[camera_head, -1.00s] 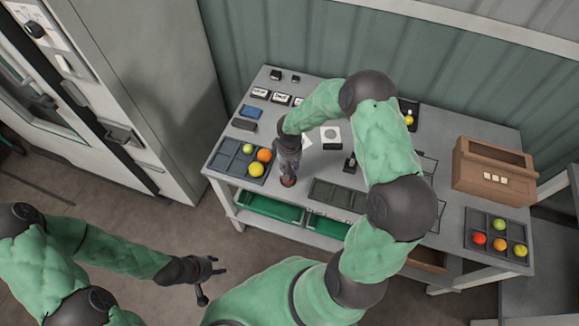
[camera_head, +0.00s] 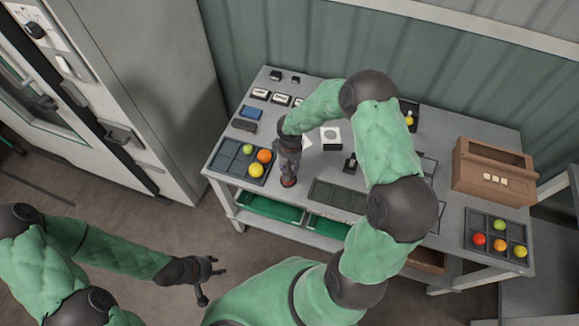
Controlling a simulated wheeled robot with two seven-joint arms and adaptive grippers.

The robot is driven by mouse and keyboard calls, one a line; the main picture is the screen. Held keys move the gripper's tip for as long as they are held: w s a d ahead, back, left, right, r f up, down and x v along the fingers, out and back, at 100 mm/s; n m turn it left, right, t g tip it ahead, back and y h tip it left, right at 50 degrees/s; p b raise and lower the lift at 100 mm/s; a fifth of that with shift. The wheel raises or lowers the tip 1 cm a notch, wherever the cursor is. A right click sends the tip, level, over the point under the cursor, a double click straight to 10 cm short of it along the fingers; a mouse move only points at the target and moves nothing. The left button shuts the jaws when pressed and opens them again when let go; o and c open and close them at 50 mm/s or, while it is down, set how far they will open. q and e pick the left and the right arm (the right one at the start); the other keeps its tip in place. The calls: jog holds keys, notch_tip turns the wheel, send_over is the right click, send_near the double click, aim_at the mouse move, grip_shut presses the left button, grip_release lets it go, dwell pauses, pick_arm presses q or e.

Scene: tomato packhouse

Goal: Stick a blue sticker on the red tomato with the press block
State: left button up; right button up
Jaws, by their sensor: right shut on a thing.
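My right gripper (camera_head: 288,180) points down over the table's front left part, just right of the left tray. It is shut on a small red thing (camera_head: 288,184), which looks like a red tomato; the fingers hide most of it. Another red tomato (camera_head: 479,239) sits in the right tray. A blue block (camera_head: 251,112) lies at the table's left, behind the left tray. A small black upright piece (camera_head: 350,163) stands mid-table; I cannot tell whether it is the press block. No blue sticker can be made out. My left gripper (camera_head: 212,280) is open and empty, off the table's front.
The left tray (camera_head: 218,163) holds green, orange and yellow tomatoes. The right tray (camera_head: 473,213) holds several tomatoes. Labelled blocks (camera_head: 260,94) line the back left. A white card with a grey disc (camera_head: 331,138) lies mid-table. A brown box (camera_head: 470,180) stands at right.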

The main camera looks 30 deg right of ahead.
jog(key=shift+r+p, duration=1.75)
jog(key=shift+r, duration=1.55)
jog(key=shift+w, duration=0.1)
